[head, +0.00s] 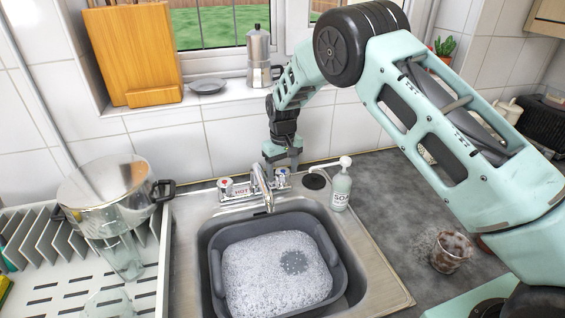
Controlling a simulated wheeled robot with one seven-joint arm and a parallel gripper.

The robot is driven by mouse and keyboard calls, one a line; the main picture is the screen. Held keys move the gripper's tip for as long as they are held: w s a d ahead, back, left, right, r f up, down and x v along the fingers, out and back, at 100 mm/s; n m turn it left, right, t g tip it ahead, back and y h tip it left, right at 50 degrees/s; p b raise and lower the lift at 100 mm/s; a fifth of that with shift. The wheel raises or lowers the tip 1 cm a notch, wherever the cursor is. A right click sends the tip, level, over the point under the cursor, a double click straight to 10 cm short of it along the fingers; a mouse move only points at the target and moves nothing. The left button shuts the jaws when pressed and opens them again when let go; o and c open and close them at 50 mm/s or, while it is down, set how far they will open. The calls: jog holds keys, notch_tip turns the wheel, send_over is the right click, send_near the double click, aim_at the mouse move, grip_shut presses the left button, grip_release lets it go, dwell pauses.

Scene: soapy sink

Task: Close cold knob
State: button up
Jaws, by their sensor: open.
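The cold knob (283,178) is a small white and blue knob at the right end of the tap (262,183) behind the sink. My gripper (281,163) points down just over it, with its fingers close around or above the knob. I cannot tell whether the fingers touch it. The gripper is open, and its tips partly hide the knob. The hot knob (226,187), white with a red mark, sits at the left end of the tap beside the red HOT label.
A soap bottle (341,187) stands right of the knob. The basin (330,245) below holds suds (262,280). A metal pot (105,195) and the dish rack (20,295) are on the left. A brown glass (452,252) stands on the right counter. The tiled wall (225,146) is close behind.

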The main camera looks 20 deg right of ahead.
aim_at(282, 170)
notch_tip(282, 170, up, 17)
jog(key=b, duration=0.4)
jog(key=shift+r, duration=0.2)
jog(key=s+a+n+y, duration=0.1)
jog(key=s+a, duration=0.2)
jog(key=s, duration=0.5)
jog(key=s+a+r+n, duration=0.1)
jog(key=s+a, duration=0.3)
jog(key=s, duration=0.4)
jog(key=s+a+n+y, duration=0.1)
jog(key=s+a, duration=0.2)
jog(key=s, duration=0.5)
jog(key=s+d+f+n, duration=0.1)
jog(key=s+d+f, duration=0.1)
jog(key=s, duration=0.7)
jog(key=s+d+f+n+h, duration=0.1)
jog(key=s+f, duration=0.1)
jog(key=s, duration=0.8)
jog(key=shift+s+d+f, duration=0.2)
jog(key=shift+d+f, duration=0.05)
jog(key=shift+d, duration=0.15)
